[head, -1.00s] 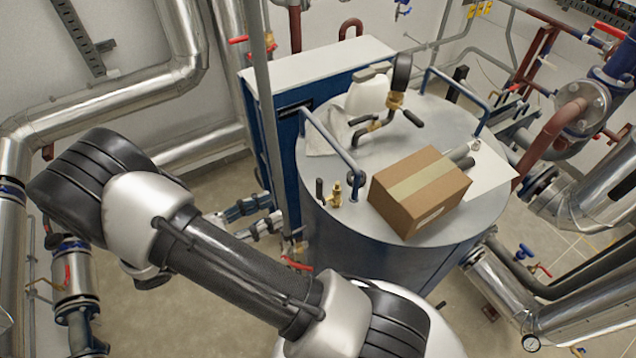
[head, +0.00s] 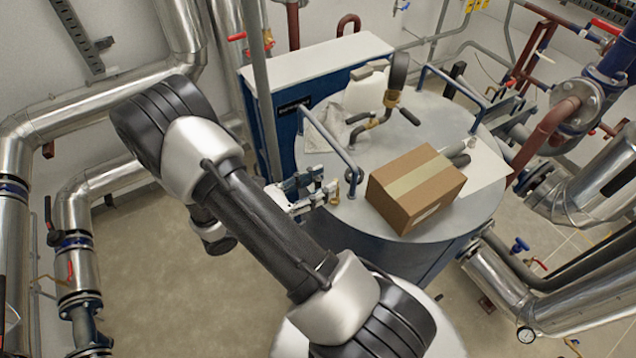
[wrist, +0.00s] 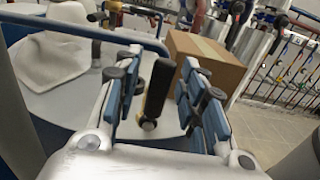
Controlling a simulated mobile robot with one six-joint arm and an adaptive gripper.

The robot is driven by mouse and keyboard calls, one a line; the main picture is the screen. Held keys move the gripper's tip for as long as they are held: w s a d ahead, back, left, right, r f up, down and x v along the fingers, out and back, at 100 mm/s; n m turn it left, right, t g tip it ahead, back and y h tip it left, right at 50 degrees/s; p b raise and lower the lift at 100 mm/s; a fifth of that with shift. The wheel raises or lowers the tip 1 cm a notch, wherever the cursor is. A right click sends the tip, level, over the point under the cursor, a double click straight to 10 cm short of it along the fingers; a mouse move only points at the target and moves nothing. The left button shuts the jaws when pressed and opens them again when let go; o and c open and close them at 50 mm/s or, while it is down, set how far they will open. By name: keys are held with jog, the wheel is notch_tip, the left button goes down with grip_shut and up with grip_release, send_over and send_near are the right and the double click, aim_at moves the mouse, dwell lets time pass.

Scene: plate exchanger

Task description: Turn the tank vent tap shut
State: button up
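The small brass tap (head: 352,176) stands on the tank top (head: 400,230) near its left rim, left of the cardboard box. In the wrist view its black lever (wrist: 159,88) stands up, with a yellow-brass part at its side and a round end below. My gripper (head: 322,190) is at the rim beside the tap and hides part of it in the head view. In the wrist view my gripper (wrist: 160,82) is open, with blue-padded fingers on either side of the lever. Gaps show on both sides; I cannot tell how deep the lever sits between them.
The cardboard box (head: 415,188) stands close to the right of the tap. A blue rail (head: 333,140) rises from the tank top just behind it.

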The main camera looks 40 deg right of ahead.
grip_shut()
dwell(0.3)
dwell(0.4)
